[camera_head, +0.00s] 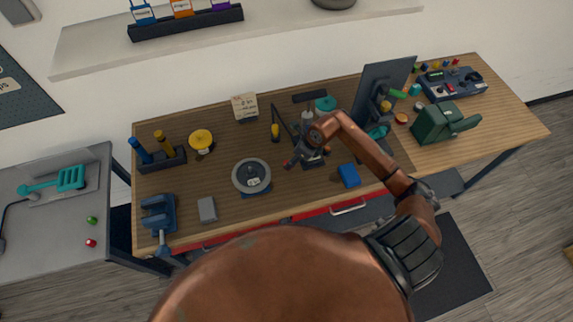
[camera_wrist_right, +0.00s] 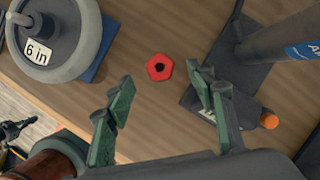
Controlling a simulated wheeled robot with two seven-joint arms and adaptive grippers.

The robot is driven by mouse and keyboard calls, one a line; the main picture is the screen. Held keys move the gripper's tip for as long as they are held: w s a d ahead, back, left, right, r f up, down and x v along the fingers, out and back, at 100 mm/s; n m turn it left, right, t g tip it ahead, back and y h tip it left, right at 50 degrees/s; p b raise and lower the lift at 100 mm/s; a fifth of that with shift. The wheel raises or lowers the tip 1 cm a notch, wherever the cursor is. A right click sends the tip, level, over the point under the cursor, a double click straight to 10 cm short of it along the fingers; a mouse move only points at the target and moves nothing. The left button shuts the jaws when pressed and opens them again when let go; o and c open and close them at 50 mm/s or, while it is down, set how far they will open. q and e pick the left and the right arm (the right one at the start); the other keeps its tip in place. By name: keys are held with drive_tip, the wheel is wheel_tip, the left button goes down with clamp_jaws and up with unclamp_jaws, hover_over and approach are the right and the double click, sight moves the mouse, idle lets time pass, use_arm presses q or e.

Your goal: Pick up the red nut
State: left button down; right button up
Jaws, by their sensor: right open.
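The red nut (camera_wrist_right: 159,67) lies flat on the wooden bench top in the right wrist view, with its dark hole facing up. My right gripper (camera_wrist_right: 160,86) is open and empty, with its green fingertips apart. In that view the nut appears between and just beyond the fingertips, not touching them. In the head view my right gripper (camera_head: 296,156) is over the middle of the bench, right of the grey wheel, and I cannot make out the nut clearly there. My left gripper is not in view.
A grey wheel (camera_head: 252,177) labelled 6 in stands left of the nut; it also shows in the wrist view (camera_wrist_right: 66,62). A dark stand (camera_wrist_right: 262,50) is close on the right, near an orange-tipped item (camera_wrist_right: 269,121). A blue block (camera_head: 349,175) sits near the front edge.

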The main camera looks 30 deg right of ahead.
drive_tip(key=x, duration=0.2)
drive_tip(key=p+x, duration=0.1)
drive_tip(key=x, duration=0.2)
drive_tip(key=shift+s+f, duration=0.1)
drive_tip(key=shift+s, duration=0.1)
drive_tip(key=shift+w+f, duration=0.1)
drive_tip(key=shift+f, duration=0.2)
drive_tip(key=c, duration=1.1)
